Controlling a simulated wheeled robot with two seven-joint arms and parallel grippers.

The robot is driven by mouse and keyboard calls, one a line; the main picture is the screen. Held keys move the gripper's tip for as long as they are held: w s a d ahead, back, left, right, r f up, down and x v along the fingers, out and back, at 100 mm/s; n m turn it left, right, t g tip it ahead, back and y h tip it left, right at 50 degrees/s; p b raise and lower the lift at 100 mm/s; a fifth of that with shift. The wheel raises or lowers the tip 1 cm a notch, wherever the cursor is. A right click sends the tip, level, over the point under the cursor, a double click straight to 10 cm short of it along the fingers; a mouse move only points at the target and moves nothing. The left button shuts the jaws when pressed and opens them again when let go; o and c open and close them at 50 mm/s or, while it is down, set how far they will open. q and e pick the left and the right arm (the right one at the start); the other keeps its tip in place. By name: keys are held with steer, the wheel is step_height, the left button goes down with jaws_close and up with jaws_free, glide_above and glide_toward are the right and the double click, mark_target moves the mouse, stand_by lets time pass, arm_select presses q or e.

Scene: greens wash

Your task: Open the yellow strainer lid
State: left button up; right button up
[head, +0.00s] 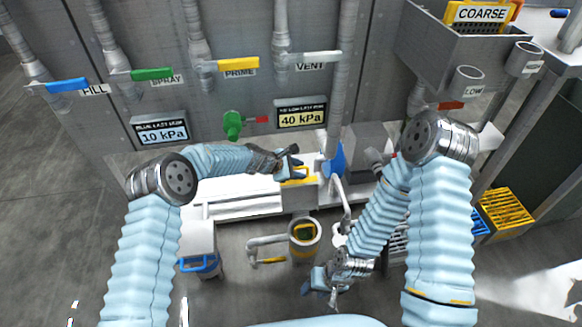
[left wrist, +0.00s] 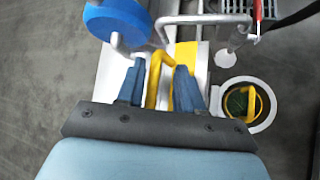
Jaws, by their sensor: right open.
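The yellow strainer lid (head: 299,182), with a yellow stripe and handle, is on a pale box-like housing at the middle of the head view. In the left wrist view the yellow handle (left wrist: 154,78) stands between the two blue fingers of my left gripper (left wrist: 158,85). Gaps show beside the handle, so the fingers look spread around it rather than clamped. In the head view my left gripper (head: 293,163) is right at the lid and partly hides it. My right gripper (head: 322,287) is open and empty, low in the picture, apart from the lid.
A round pot (head: 291,250) holding a yellow-handled basket stands just in front. A blue-handled unit (head: 198,264) is at left. Pipes and valve levers line the wall panel behind.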

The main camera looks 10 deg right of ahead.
arm_select(q)
steer(key=v, duration=1.3)
steer(key=shift+r, duration=0.25)
steer(key=s+a+f+m+g+y, duration=0.1)
steer(key=s+a+f+m+y, duration=0.1)
steer(key=s+a+f+m, duration=0.45)
steer(key=s+a+f+m+g+y, duration=0.15)
steer(key=s+a+f, duration=0.25)
steer(key=s+f, duration=0.55)
steer(key=s+a+f+m, duration=0.1)
steer(key=s+a+m, duration=0.1)
steer(key=s, duration=0.6)
steer(key=s+a+f+m+y, duration=0.1)
steer(key=s+m, duration=0.3)
steer(key=s, duration=0.4)
steer(key=shift+s+a+f+m+g, duration=0.2)
steer(key=shift+a+f+m+g, duration=0.15)
steer(key=shift+a, duration=0.3)
